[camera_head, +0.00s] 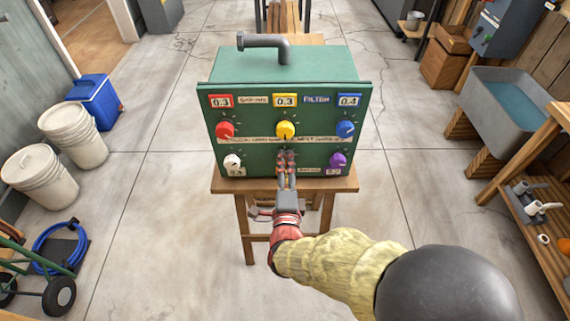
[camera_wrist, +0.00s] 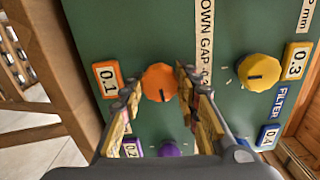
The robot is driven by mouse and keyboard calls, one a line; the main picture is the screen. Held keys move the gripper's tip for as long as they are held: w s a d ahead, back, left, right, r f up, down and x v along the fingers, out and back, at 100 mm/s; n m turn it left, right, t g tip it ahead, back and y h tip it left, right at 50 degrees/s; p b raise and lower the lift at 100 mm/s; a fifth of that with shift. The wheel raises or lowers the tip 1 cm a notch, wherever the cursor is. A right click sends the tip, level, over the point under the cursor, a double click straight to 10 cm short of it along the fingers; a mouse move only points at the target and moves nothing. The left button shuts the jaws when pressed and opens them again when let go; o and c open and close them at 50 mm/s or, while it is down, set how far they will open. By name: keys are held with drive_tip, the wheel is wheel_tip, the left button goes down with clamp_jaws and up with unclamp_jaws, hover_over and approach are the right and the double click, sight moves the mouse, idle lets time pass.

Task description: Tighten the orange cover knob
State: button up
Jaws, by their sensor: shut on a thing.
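The orange cover knob (camera_wrist: 159,81) sits on the front of the green box, beside a label reading 0.1, in the wrist view. It has a dark pointer line. My gripper (camera_wrist: 160,90) has one finger on each side of the knob and is shut on it. In the head view my gripper (camera_head: 287,156) is at the lower middle of the green box's front (camera_head: 262,158), hiding the orange knob.
Red (camera_head: 224,130), yellow (camera_head: 285,130) and blue (camera_head: 345,129) knobs form the upper row. White (camera_head: 232,160) and purple (camera_head: 338,160) knobs flank my gripper below. A grey bent pipe (camera_head: 270,43) rises from the top. The box stands on a wooden table (camera_head: 348,184).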

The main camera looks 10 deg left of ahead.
drive_tip(key=shift+m, duration=0.5)
drive_tip(key=shift+f, duration=0.1)
drive_tip(key=o, duration=1.2)
drive_tip(key=shift+c, duration=0.2)
drive_tip(key=v, duration=1.2)
drive_tip(key=shift+d, duration=0.1)
